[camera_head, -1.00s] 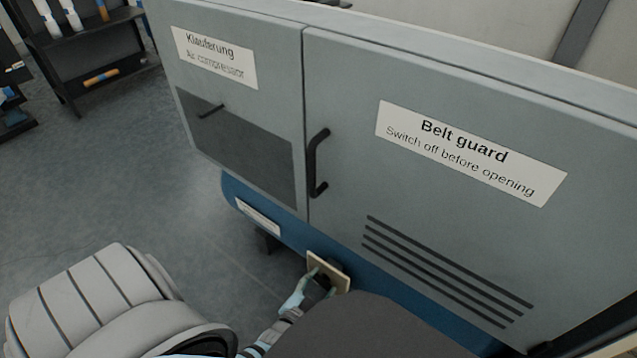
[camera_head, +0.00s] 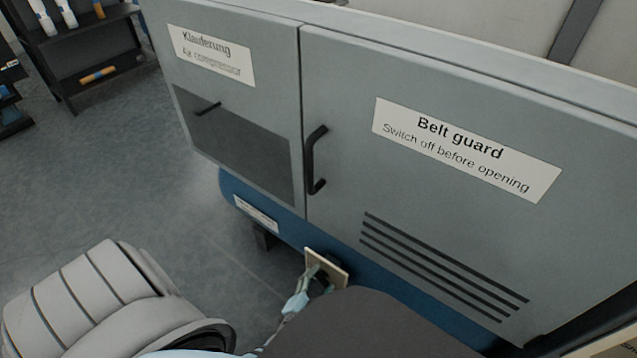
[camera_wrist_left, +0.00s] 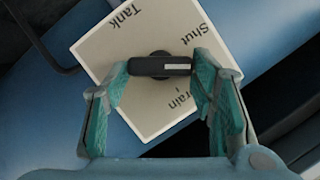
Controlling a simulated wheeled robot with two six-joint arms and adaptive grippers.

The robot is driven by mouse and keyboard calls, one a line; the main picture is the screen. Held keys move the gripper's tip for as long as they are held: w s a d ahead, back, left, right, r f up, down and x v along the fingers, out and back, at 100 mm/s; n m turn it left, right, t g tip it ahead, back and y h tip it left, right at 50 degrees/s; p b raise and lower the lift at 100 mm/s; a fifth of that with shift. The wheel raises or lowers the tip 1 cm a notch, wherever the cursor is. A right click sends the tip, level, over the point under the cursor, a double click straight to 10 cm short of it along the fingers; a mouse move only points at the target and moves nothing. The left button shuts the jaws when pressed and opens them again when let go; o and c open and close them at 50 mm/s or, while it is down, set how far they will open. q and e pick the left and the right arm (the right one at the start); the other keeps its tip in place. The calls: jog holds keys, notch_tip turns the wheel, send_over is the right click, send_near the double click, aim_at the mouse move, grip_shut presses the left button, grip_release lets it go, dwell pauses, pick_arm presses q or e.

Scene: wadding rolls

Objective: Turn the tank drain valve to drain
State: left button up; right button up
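The tank drain valve has a cream plate (camera_wrist_left: 100,48), set on the blue tank, with the words Tank, Shut and a partly covered "rain". A black lever (camera_wrist_left: 150,67) with a white mark sits on its middle and lies crosswise in the left wrist view. My left gripper (camera_wrist_left: 160,72) has its teal-padded fingers apart, one at each end of the lever. I cannot tell whether they touch it. In the head view the plate (camera_head: 341,275) is partly hidden by my left gripper (camera_head: 312,284). My right gripper is not in view.
The grey compressor cabinet (camera_head: 440,230) stands above the blue tank (camera_head: 232,190), with a Belt guard label (camera_head: 465,150), a black door handle (camera_head: 315,160) and vent slots. A dark shelf (camera_head: 90,50) stands at the back left. Bare floor lies left of the tank.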

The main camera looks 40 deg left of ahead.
pick_arm(q)
jog(key=o, duration=0.3)
jog(key=shift+o, duration=0.2)
notch_tip(320, 180, up, 10)
dwell(0.4)
jog(key=shift+c, duration=0.2)
